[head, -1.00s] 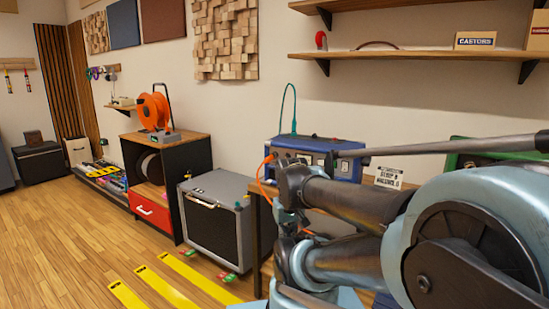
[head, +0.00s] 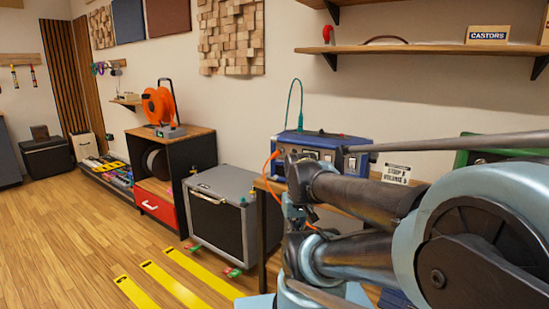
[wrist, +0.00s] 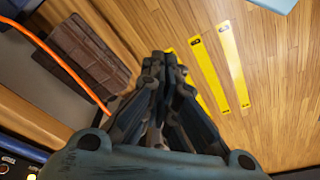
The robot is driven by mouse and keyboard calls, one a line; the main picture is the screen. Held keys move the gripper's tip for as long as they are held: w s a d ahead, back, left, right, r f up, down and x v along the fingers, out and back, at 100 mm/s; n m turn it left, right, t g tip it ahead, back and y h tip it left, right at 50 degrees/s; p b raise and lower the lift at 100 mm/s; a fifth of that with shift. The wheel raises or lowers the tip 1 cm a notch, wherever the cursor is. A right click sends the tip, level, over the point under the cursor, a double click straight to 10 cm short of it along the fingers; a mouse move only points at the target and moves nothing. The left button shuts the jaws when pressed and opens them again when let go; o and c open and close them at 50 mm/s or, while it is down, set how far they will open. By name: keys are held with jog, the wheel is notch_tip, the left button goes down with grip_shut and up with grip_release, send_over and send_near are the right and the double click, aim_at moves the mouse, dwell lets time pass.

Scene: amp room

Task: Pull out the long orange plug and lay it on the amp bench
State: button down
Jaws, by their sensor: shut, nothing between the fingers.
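The blue amp (head: 323,152) stands on a wooden bench (head: 262,185) against the wall in the head view. Something orange (head: 273,156) sits at the left of its front, with an orange cable running down; plug and cable are hard to tell apart at this size. The orange cable (wrist: 62,60) crosses the upper left of the wrist view. My gripper (wrist: 165,62) is shut and empty, pointing down past the bench side toward the floor. In the head view my arm covers much of the bench and the amp's lower front.
A brown ridged object (wrist: 85,52) lies close left of my fingers. A grey speaker cabinet (head: 222,208) stands left of the bench. Yellow strips (head: 172,285) lie on the floor. A green teal-cabled lead (head: 299,100) rises from the amp. Floor at left is open.

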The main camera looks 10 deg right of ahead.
jog(key=c, duration=2.3)
grip_release()
jog(key=o, duration=0.5)
jog(key=shift+s+r, duration=0.25)
jog(key=shift+c, duration=0.2)
jog(key=o, duration=0.4)
jog(key=r, duration=0.1)
jog(key=w+r, duration=0.1)
jog(key=r, duration=0.1)
jog(key=shift+w+a, duration=0.1)
jog(key=shift+o, duration=0.2)
notch_tip(320, 180, up, 30)
jog(key=m+g, duration=0.2)
jog(key=m, duration=0.6)
send_over(276, 154)
jog(key=a, duration=0.1)
notch_tip(276, 154, down, 18)
jog(key=shift+r, duration=0.2)
grip_shut()
